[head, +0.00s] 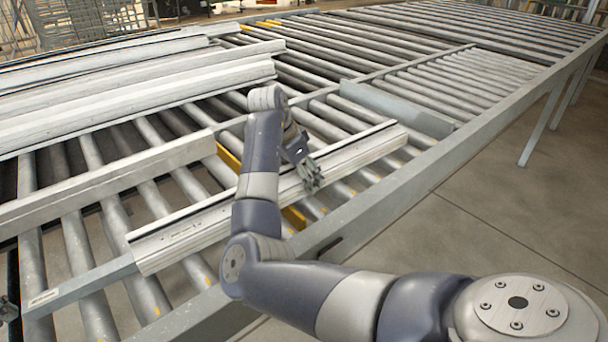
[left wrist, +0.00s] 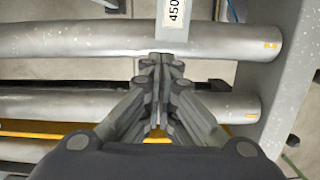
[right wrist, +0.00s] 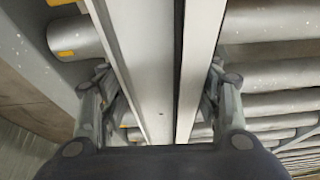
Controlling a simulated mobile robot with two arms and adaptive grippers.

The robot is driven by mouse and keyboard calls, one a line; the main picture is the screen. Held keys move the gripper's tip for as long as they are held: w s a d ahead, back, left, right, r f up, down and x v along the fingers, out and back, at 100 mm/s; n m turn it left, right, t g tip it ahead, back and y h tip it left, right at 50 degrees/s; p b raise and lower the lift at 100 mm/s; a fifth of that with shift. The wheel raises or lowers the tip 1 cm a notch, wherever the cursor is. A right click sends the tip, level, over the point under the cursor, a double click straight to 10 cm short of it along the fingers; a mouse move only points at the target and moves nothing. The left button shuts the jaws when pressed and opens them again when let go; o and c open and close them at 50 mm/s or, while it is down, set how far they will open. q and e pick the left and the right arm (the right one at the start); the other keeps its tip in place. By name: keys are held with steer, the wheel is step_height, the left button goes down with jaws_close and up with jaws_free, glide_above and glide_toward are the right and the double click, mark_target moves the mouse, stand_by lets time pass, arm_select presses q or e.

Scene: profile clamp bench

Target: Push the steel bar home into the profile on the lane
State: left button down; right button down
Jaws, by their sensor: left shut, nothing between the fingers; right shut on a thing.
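The light metal profile (head: 215,222) lies slantwise across the roller lane. The steel bar (head: 80,287) sticks out of its near left end, roughly in line with it; how deep it sits inside is hidden. My right gripper (head: 311,178) is shut on the profile, with a finger on each side of the profile (right wrist: 150,70) in the right wrist view. My left gripper (left wrist: 161,62) is shut and empty, its tips at the end of the labelled bar (left wrist: 173,32); I cannot tell whether they touch. In the head view only a bit of it shows at the left edge.
Another profile (head: 110,185) lies to the left of the held one. Several long profiles (head: 130,88) are stacked at the upper left. A grey plate (head: 395,108) stands behind the profile's far end. The lane's side rail (head: 455,155) runs along the right; rollers beyond are bare.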

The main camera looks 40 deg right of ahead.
mark_target(117, 260)
arm_select(q)
steer(key=shift+s+d, duration=0.15)
steer(key=shift+d, duration=3)
steer(key=shift+s+d, duration=0.15)
steer(key=shift+d, duration=2.7)
steer(key=shift+s+d, duration=0.15)
steer(key=shift+d, duration=2.95)
steer(key=shift+d, duration=1.65)
steer(key=shift+a, duration=0.2)
